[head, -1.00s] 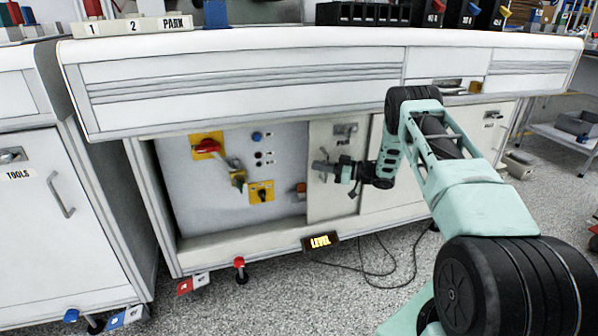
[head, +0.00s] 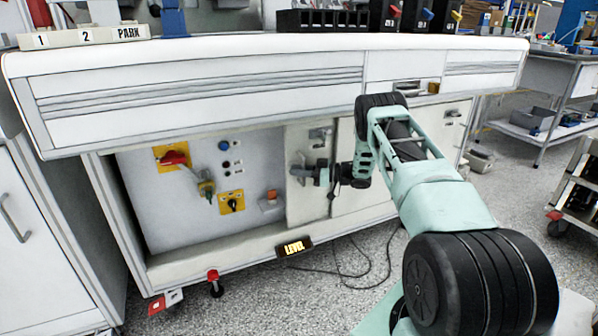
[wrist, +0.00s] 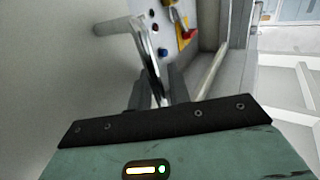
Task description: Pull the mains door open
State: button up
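The mains door (head: 306,205) is a pale panel in the bench's lower front, beside an open bay on its left. Its metal handle (wrist: 150,62) is a bent bar that stands off the grey door face in the wrist view. My gripper (head: 303,170) is at the handle from the right in the head view. In the wrist view its dark fingers (wrist: 160,95) lie on both sides of the bar and look closed on it. The fingertips are partly hidden by the bar and the gripper body.
The bay's back panel (head: 250,165) carries a red rotary switch (head: 174,158) on yellow, a yellow-backed black switch (head: 231,202) and small buttons. A LEVEL sign (head: 294,247) sits at the bottom edge. Cables (head: 345,268) lie on the floor. A cart (head: 575,190) stands at right.

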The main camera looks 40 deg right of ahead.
jog(key=p+v, duration=0.3)
jog(key=v, duration=1.4)
jog(key=shift+d, duration=0.2)
jog(key=shift+s+f, duration=0.1)
jog(key=shift+s, duration=0.05)
